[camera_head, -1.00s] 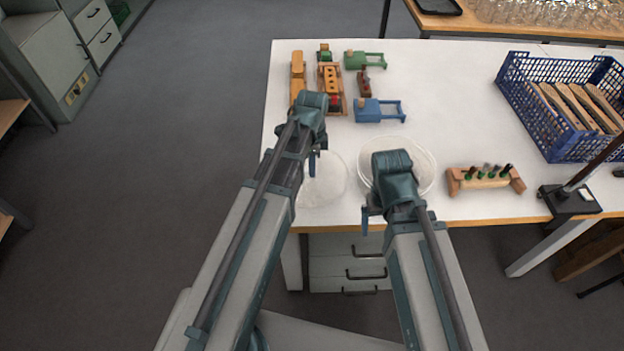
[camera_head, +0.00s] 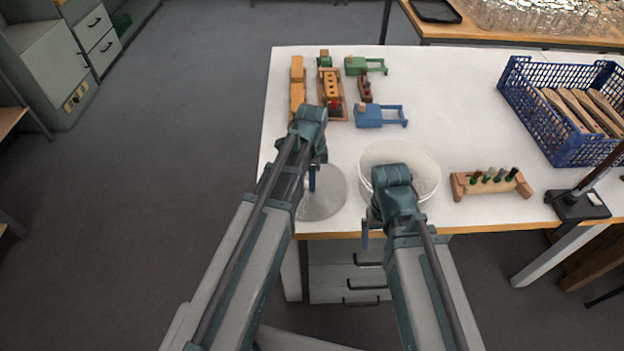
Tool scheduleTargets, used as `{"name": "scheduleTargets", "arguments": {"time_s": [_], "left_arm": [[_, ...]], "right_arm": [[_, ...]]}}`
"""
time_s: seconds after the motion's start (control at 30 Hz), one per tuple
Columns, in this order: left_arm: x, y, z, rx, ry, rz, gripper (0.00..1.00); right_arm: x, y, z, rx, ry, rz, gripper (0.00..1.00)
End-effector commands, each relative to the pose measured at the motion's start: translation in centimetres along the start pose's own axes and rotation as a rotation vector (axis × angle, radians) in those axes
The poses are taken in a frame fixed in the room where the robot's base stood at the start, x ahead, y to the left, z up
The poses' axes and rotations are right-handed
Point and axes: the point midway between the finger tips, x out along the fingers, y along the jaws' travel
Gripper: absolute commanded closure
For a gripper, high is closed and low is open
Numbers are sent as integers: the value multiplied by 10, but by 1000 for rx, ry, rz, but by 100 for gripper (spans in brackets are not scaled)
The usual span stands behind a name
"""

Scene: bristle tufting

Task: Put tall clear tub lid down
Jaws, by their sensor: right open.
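A round, flat, greyish translucent lid (camera_head: 332,196) is at the table's front left, its edge close to the front edge. My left gripper (camera_head: 312,181) points down over the lid's left part, and the wrist and fingers cover some of it. I cannot tell whether its jaws hold the lid, or whether the lid lies fully on the table. The tall tub (camera_head: 424,160) stands just right of the lid, whitish and with its top uncovered. My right gripper (camera_head: 369,228) is open at the tub's front left; its wrist hides part of the tub.
A wooden holder with several dark pegs (camera_head: 490,183) stands right of the tub. A blue crate (camera_head: 530,110) of wooden pieces is further right, near a black-based stand (camera_head: 577,206). Wooden and coloured toy-like pieces, including a blue one (camera_head: 369,116), lie behind. The white table (camera_head: 460,110) is clear mid-centre.

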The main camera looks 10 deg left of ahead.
Motion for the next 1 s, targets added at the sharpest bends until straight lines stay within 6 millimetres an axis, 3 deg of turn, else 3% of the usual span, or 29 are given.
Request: {"name": "scheduleTargets", "arguments": {"time_s": [0.57, 1.0], "left_arm": [[-9, 0, 0, 0, 0, 0, 54], [-66, 0, 0, 0, 0, 0, 54]], "right_arm": [[-9, 1, 0, 0, 0, 0, 8], [-66, 6, 4, 0, 0, 0, 8]]}}
